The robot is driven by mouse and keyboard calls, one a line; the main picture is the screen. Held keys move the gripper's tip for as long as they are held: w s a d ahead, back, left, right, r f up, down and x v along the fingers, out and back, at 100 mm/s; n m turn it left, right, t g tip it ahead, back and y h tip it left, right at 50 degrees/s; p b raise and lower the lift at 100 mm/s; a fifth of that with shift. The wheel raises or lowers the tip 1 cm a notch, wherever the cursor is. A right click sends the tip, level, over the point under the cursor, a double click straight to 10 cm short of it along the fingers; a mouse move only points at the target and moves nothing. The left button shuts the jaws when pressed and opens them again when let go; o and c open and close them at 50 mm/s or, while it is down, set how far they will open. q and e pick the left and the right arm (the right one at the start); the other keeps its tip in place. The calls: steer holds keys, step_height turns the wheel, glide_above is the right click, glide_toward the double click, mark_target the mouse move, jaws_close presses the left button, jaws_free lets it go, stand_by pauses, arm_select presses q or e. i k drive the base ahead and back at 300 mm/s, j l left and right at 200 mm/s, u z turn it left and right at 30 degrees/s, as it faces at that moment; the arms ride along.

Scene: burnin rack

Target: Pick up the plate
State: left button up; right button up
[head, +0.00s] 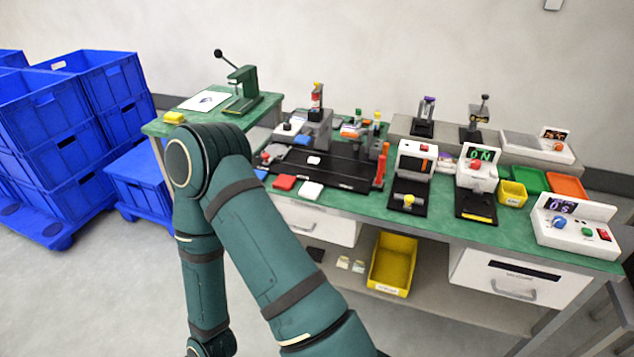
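I cannot tell for sure which thing is the plate. Small flat pieces lie along the front left of the green workbench: a red one (285,182), a white one (311,190) and a blue one (261,174). Another small white piece (313,160) lies on the black board (345,174) behind them. One of my teal arms rises from the bottom middle, bends at the left and runs down out of the picture. It hides part of the bench's left end. Neither gripper is in view.
Blue crates (62,130) are stacked at the left. A side table (228,119) carries a green lever press (243,90). Devices with displays (575,226) crowd the bench's right. A yellow bin (392,264) stands on the lower shelf. Floor at the lower left is clear.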

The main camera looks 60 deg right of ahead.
mark_target(309, 190)
steer(key=z, duration=1.7)
